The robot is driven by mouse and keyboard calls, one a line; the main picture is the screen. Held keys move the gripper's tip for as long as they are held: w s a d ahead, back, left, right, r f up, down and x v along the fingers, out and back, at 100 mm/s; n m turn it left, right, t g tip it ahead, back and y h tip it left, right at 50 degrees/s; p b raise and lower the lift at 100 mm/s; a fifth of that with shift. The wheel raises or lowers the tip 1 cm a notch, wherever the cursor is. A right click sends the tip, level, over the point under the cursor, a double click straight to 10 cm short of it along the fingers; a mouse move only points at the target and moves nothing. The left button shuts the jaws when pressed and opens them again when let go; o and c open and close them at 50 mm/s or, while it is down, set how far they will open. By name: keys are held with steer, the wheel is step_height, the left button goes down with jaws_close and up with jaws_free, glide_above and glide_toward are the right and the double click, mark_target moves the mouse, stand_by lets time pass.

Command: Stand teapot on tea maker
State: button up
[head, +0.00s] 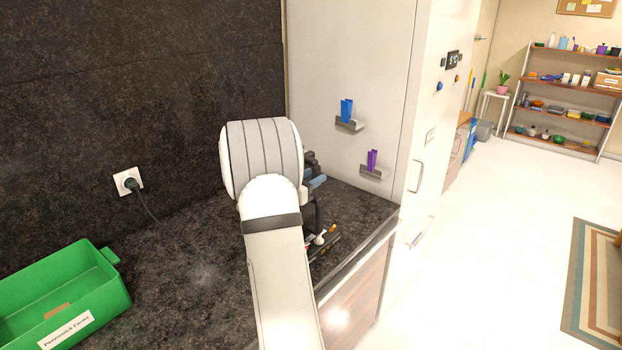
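My white arm fills the middle of the head view and hides much of the counter behind it. Just right of the arm, dark parts with a blue-grey piece (316,181) show; I cannot tell whether they belong to my wrist or to an appliance. Below them, a low dark object with small orange and red parts (325,244) sits on the counter, partly hidden. It may be the tea maker, but I cannot tell for sure. No teapot can be made out. My gripper's fingers cannot be made out clearly, so their state is unclear.
A green crate (97,298) stands on the dark counter (190,273) at the left. A cable runs from the wall socket (128,181) behind my arm. Small shelves hold a blue item (346,109) and a purple item (372,160). Open floor lies right.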

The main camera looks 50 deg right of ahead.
steer(key=a+b, duration=0.3)
steer(key=a, duration=0.9)
steer(key=s+a+f+m+g+y, duration=0.2)
steer(key=s+a+m+y, duration=0.7)
steer(key=s+a, duration=0.45)
steer(key=s+a+m+t+y, duration=0.2)
steer(key=s+a+m+y, duration=0.1)
steer(key=a, duration=0.8)
steer(key=s+a+f+m+t+y, duration=0.1)
steer(key=s+a+m+t+y, duration=0.1)
steer(key=a+m+y, duration=0.4)
steer(key=s+a, duration=0.1)
steer(key=a, duration=0.3)
steer(key=shift+s+a+f+t, duration=0.15)
steer(key=shift+s+a+t, duration=0.2)
steer(key=shift+s+t, duration=0.05)
